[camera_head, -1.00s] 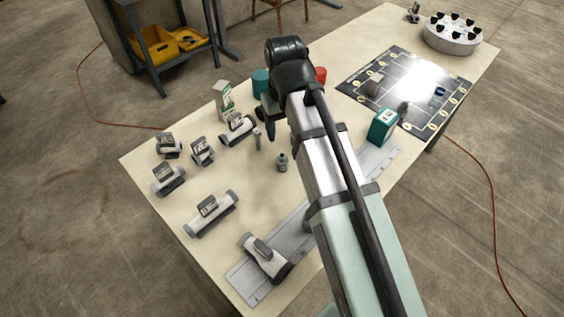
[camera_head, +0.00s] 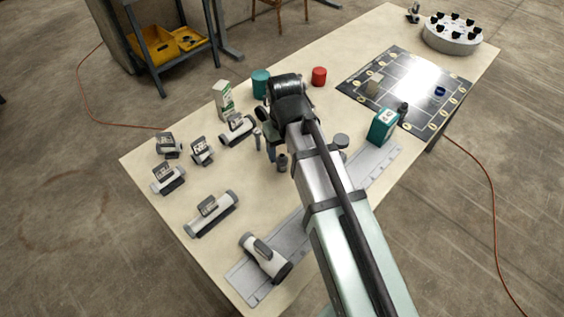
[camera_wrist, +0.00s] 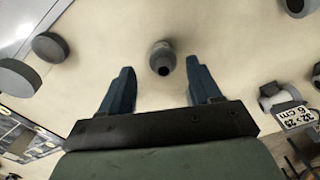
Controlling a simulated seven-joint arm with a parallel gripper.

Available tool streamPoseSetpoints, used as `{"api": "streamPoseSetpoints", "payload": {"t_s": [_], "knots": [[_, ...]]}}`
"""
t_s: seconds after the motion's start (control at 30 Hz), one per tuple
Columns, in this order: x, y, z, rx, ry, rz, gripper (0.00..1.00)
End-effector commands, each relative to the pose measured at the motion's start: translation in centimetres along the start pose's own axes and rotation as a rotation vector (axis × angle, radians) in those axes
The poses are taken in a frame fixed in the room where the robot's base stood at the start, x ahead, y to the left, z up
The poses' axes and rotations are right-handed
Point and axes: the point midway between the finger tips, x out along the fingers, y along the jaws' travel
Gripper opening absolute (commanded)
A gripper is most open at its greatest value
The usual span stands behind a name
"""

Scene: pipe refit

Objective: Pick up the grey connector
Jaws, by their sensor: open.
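The small grey connector (camera_wrist: 162,58) stands on the table in the wrist view, a little beyond the gap between my fingertips. It looks like a short stepped cylinder with a dark opening. In the head view the grey connector (camera_head: 282,162) is right beside my finger, partly covered by the arm. My gripper (camera_wrist: 160,78) is open and empty, its two blue fingers on either side of the line to the connector, not touching it. In the head view my gripper (camera_head: 270,148) is low over the middle of the table, mostly hidden by my wrist.
Several labelled pipe fittings (camera_head: 212,213) lie on the left of the table. A slim pale peg (camera_head: 257,138) stands close by my gripper. A milk-type carton (camera_head: 223,100), teal can (camera_head: 260,84), red can (camera_head: 319,76) and teal box (camera_head: 383,126) stand around. A grey strip (camera_head: 372,165) lies in front.

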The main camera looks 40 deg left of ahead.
Motion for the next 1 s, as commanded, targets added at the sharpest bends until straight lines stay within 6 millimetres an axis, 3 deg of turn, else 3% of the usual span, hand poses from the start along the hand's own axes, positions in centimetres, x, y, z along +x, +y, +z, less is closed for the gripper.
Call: {"api": "streamPoseSetpoints", "payload": {"t_s": [0.5, 0.77, 1.0], "knots": [[4.7, -0.3, -0.3, 0.0, -0.002, 0.0, 0.63], [5.0, -0.3, -0.4, 0.0, 0.0, 0.0, 0.63], [5.0, -0.3, -0.4, 0.0, 0.0, 0.0, 0.43]]}}
